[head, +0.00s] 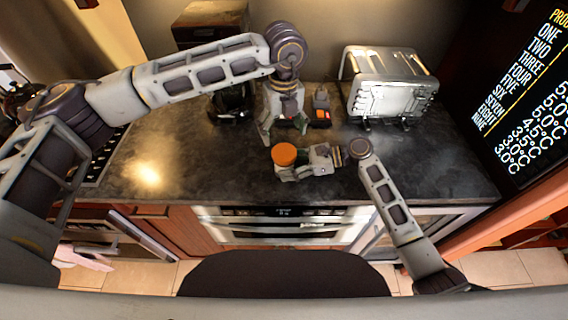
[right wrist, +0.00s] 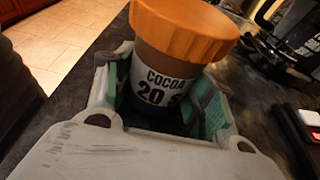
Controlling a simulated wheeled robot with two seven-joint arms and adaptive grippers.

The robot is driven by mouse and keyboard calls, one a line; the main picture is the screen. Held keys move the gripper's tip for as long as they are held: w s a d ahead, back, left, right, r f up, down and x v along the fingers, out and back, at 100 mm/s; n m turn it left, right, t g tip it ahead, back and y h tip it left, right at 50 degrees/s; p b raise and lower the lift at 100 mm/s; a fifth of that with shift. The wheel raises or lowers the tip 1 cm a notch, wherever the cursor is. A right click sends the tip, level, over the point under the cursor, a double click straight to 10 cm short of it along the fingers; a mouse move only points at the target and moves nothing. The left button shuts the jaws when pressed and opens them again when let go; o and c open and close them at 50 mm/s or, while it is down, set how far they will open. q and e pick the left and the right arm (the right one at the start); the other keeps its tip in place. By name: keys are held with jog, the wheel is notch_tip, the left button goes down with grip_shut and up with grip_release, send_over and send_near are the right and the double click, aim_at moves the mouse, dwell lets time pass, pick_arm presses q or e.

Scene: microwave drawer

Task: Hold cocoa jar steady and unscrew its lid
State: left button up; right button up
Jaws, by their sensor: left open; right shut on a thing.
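The cocoa jar stands upright on the dark counter (head: 190,165). In the right wrist view the jar (right wrist: 160,85) is brown with a white label reading COCOA. Its orange lid (head: 284,154) is on top and also shows in the right wrist view (right wrist: 185,28). My right gripper (head: 283,173) is shut around the jar's body, below the lid, with green pads on both sides (right wrist: 160,105). In the head view the jar's body is mostly hidden. My left gripper (head: 284,134) is open and empty, fingers pointing down, just behind the lid and apart from it.
A silver toaster (head: 388,88) stands at the back right. A small dark item with orange and red marks (head: 321,112) is just right of my left gripper. A dark appliance (head: 230,102) stands at the back left. The counter left of the jar is clear. An oven (head: 285,226) sits under the front edge.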

aim_at(284, 151)
pick_arm(q)
jog(key=m, duration=0.2)
jog(key=shift+s+d+m, duration=0.15)
jog(key=shift+s+m, duration=0.05)
jog(key=shift+m, duration=1.1)
jog(key=shift+f, duration=0.15)
jog(key=shift+f, duration=3.7)
jog(key=c, duration=1.1)
jog(key=shift+n, duration=2.3)
